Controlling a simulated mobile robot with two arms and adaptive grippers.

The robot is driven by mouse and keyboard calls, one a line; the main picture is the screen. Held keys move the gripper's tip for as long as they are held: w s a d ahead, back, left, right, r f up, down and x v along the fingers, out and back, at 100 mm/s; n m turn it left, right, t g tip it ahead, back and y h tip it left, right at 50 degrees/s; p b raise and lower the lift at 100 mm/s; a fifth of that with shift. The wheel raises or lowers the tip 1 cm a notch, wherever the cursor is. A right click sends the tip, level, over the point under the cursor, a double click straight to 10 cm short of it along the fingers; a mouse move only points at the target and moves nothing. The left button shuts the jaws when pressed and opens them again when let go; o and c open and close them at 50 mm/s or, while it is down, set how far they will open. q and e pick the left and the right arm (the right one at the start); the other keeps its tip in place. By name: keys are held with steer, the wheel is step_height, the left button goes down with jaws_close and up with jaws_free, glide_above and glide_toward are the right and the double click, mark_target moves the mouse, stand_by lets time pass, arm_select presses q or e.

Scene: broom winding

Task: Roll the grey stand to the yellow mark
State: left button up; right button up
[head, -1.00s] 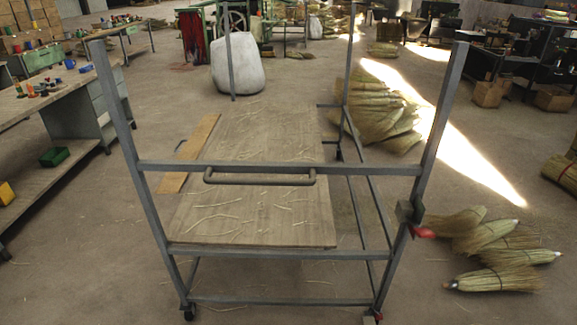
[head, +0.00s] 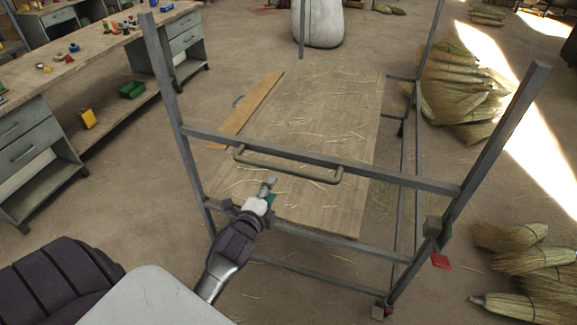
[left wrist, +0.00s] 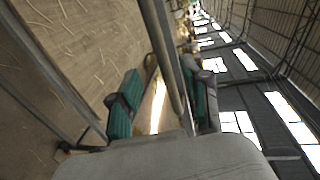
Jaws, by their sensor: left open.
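The grey stand (head: 325,160) is a metal frame with uprights, rails and a wooden shelf (head: 330,110) strewn with straw. A bar handle (head: 290,171) is on its near upper rail. My left gripper (head: 268,190) is just below and in front of the handle's left part. In the left wrist view its teal-padded fingers (left wrist: 163,103) are spread, with grey bars of the stand showing between and beyond them. I cannot tell whether they touch the handle. My right gripper and the yellow mark are not in view.
A workbench (head: 75,60) with drawers runs along the left. Loose brooms (head: 530,255) lie on the floor at right, and a broom pile (head: 460,95) is beyond the stand. A white sack (head: 318,22) stands behind it. Floor between bench and stand is clear.

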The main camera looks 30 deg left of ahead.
mark_target(284, 169)
arm_select(q)
steer(key=p+x, duration=0.1)
steer(key=x, duration=1)
steer(key=shift+w+d+f, duration=0.1)
steer(key=shift+w+f, duration=0.05)
steer(key=shift+w, duration=0.1)
jaws_close()
